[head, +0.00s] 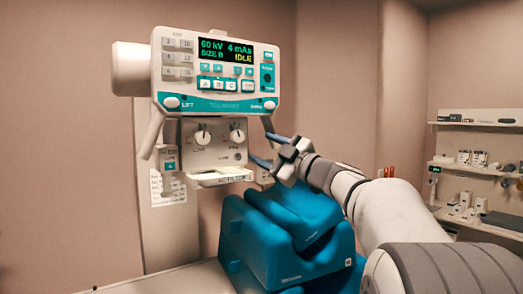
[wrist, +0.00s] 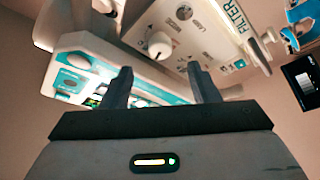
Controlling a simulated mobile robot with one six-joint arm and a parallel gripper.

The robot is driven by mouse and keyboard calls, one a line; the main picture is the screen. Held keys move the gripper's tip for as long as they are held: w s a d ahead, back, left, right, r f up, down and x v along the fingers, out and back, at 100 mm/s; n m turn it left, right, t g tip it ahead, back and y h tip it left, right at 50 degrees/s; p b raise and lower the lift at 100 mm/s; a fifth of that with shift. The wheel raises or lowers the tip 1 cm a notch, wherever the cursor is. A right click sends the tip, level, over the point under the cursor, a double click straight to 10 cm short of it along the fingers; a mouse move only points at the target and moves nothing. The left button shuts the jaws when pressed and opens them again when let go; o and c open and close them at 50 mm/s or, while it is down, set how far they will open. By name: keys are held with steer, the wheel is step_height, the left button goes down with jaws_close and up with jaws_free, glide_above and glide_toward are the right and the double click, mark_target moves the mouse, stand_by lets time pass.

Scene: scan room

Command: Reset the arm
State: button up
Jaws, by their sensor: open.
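My gripper (head: 266,150) is in the middle of the head view, at the end of my white and grey arm reaching in from the right. Its two dark fingers are apart with nothing between them. They lie close to the right side of the x-ray unit (head: 205,140), below its control panel; I cannot tell whether they touch it. In the wrist view, my gripper (wrist: 160,88) points at the unit's panel and a white knob (wrist: 160,46). The panel's screen (head: 226,50) reads 60 kV, 4 mAs, SIZE B, IDLE.
Blue foam blocks (head: 260,245) are stacked just below my gripper. The unit's handles (head: 152,136) stick out below its panel. Shelves (head: 480,125) with small items stand at the far right. The wall space left of the unit is clear.

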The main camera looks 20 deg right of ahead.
steer(key=s+d+f+m+g+h, duration=0.1)
steer(key=s+f+m+g+h, duration=0.1)
steer(key=s+f+m+h, duration=0.45)
steer(key=s+d+f+m+g+h, duration=0.1)
steer(key=f+m+h, duration=0.25)
steer(key=f, duration=0.55)
steer(key=s+d+f+m+g+h, duration=0.1)
steer(key=s+f+m+g+h, duration=0.15)
steer(key=f+m+h, duration=0.45)
steer(key=s+a+f+g+y, duration=0.2)
steer(key=s+a+f+g, duration=0.2)
steer(key=s+f, duration=0.4)
steer(key=s+a+f+g+y, duration=0.3)
steer(key=s+f, duration=0.6)
steer(key=s, duration=0.4)
steer(key=shift+s+a+f+g, duration=0.3)
steer(key=shift+a+g, duration=0.2)
steer(key=shift+g, duration=0.45)
